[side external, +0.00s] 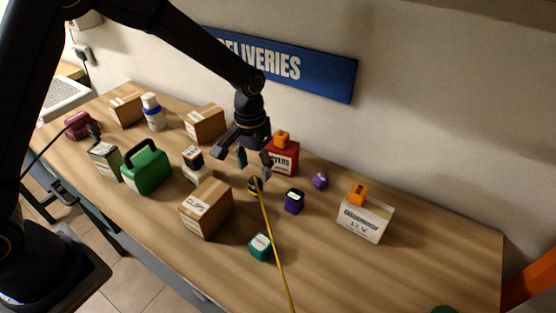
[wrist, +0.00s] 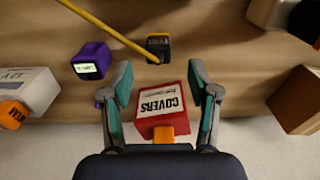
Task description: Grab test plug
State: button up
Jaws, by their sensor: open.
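The likely test plug is a small dark block with a yellow marking (side external: 255,185), standing on the table with a yellow cord or rod (side external: 272,233) running from it toward the front edge. In the wrist view the dark block (wrist: 158,46) is at top centre, beyond my fingertips, and its lettering is too small to read surely. My gripper (side external: 254,164) is open and empty, pointing down above and slightly behind the block. In the wrist view its fingers (wrist: 160,80) are spread, with the red COVERS box (wrist: 160,105) showing between them.
The red box (side external: 284,160) stands close behind my gripper. A purple block (side external: 293,201) is to the right, a teal block (side external: 261,247) in front, and a cardboard box (side external: 206,207) to the left.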

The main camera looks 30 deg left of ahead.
aim_at(256, 188)
jog(key=f, duration=0.7)
jog(key=shift+s+d+f, duration=0.1)
jog(key=shift+s+f, duration=0.1)
jog(key=shift+f, duration=0.05)
grip_shut()
jog(key=shift+r, duration=0.1)
